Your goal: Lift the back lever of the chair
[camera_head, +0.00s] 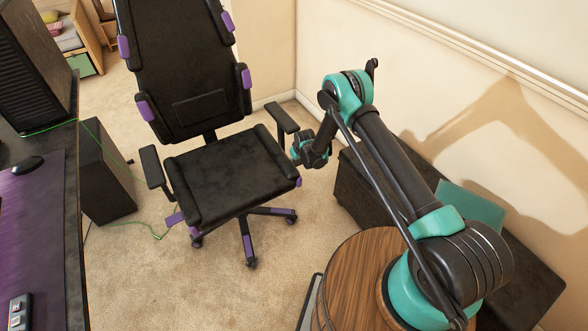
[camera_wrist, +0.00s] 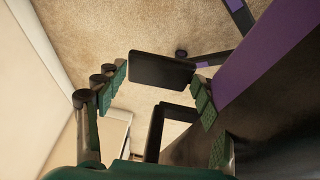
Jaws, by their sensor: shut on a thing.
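The black office chair (camera_head: 225,180) with purple trim stands left of my arm in the head view. In the head view the lever is hidden behind my gripper and the seat edge.
A purple chair panel (camera_wrist: 265,50) lies close to the right finger in the wrist view. A dark low cabinet (camera_head: 365,195) stands along the wall to the right. A desk (camera_head: 45,220) is at the left. Open carpet (camera_head: 200,285) lies in front of the chair.

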